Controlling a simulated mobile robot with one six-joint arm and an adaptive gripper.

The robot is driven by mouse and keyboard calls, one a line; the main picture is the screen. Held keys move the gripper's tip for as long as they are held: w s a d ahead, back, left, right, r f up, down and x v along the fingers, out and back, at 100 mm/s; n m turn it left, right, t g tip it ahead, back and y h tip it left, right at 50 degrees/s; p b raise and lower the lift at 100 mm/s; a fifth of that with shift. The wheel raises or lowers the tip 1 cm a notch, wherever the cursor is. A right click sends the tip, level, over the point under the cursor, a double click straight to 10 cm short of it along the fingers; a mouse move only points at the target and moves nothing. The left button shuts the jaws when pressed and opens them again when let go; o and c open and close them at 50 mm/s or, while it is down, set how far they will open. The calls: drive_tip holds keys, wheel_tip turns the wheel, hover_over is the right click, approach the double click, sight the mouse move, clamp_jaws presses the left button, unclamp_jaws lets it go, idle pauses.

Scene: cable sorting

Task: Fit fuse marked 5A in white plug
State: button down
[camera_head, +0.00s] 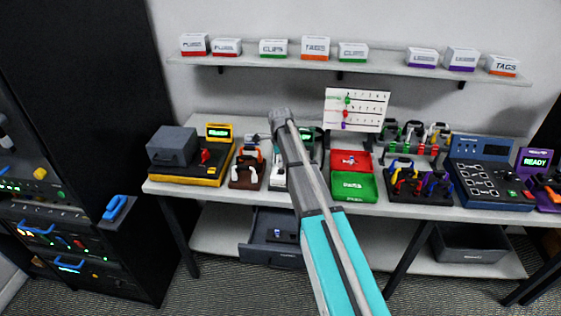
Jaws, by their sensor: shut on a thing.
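My arm (328,243) reaches up from the bottom of the head view to a grey joint (281,116) over the bench. My gripper does not show; the arm may hide it. A white object (278,178) stands on the bench, partly hidden behind the arm; I cannot tell whether it is the white plug. A red tray (365,168) just right of the arm holds a small white and red item (350,160), too small to identify. I cannot make out a fuse or a 5A mark.
The bench (160,187) also carries a yellow-based machine (187,177), a green tray (354,186), a cable rack (419,186) and a blue panel unit (488,178). A drawer (262,255) stands open below. Labelled boxes line the wall shelf (385,67).

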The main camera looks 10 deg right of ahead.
drive_tip(key=shift+f+b, duration=0.6)
drive_tip(key=shift+f, duration=0.25)
drive_tip(key=shift+f+b, duration=0.85)
drive_tip(key=shift+f, duration=0.05)
idle(2.5)
idle(0.3)
drive_tip(key=c, duration=0.5)
unclamp_jaws()
drive_tip(key=shift+c, duration=0.2)
drive_tip(key=o, duration=0.5)
drive_tip(key=shift+o, duration=0.2)
drive_tip(key=shift+r, duration=0.15)
